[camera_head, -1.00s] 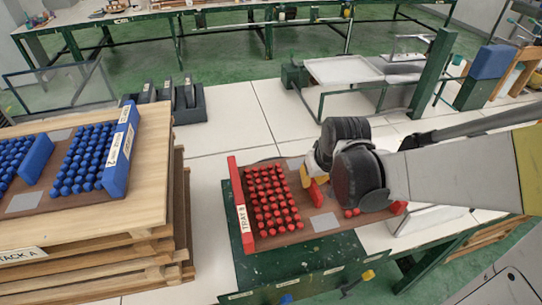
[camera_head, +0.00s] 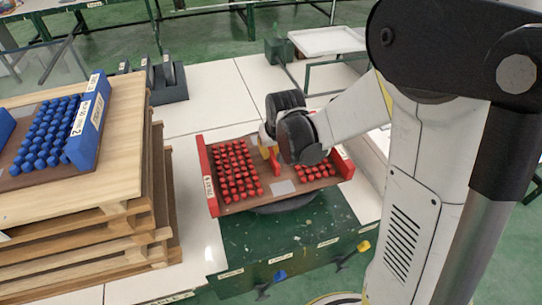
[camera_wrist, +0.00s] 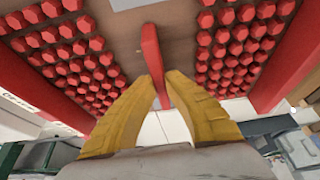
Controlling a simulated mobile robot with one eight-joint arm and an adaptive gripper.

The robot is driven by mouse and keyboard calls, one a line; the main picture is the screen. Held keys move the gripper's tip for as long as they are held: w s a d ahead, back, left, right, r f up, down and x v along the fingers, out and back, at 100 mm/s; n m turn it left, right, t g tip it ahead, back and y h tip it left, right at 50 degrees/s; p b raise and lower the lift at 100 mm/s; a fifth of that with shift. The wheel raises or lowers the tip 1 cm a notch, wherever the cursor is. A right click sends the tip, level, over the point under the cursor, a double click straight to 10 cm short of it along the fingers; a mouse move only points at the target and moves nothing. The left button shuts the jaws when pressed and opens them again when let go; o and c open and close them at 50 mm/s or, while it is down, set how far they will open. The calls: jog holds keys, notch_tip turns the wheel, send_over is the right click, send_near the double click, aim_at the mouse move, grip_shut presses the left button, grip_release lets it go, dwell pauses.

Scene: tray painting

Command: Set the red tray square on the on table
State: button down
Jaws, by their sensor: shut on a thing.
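The red tray (camera_head: 207,178) is a brown board with red end walls and rows of red knobs on both sides of a red middle divider. It is in the middle of the head view, over the green painted table (camera_head: 282,238). It looks raised and slightly turned, with a dark round disc (camera_head: 288,206) showing below its front edge. My gripper (camera_head: 270,155) has its yellow fingers on either side of the red divider. In the wrist view the gripper (camera_wrist: 163,86) pinches the divider (camera_wrist: 151,50) near its end. My gripper hides part of the tray's far side.
A stack of wooden pallets (camera_head: 125,213) stands close on the left, bearing a tray of blue knobs (camera_head: 88,119). A dark rack (camera_head: 172,82) stands behind. A white-topped stand (camera_head: 327,41) is at the back. My arm fills the right side.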

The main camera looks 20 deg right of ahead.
jog(key=shift+f, duration=0.25)
jog(key=shift+f, duration=0.2)
jog(key=c, duration=1.6)
grip_release()
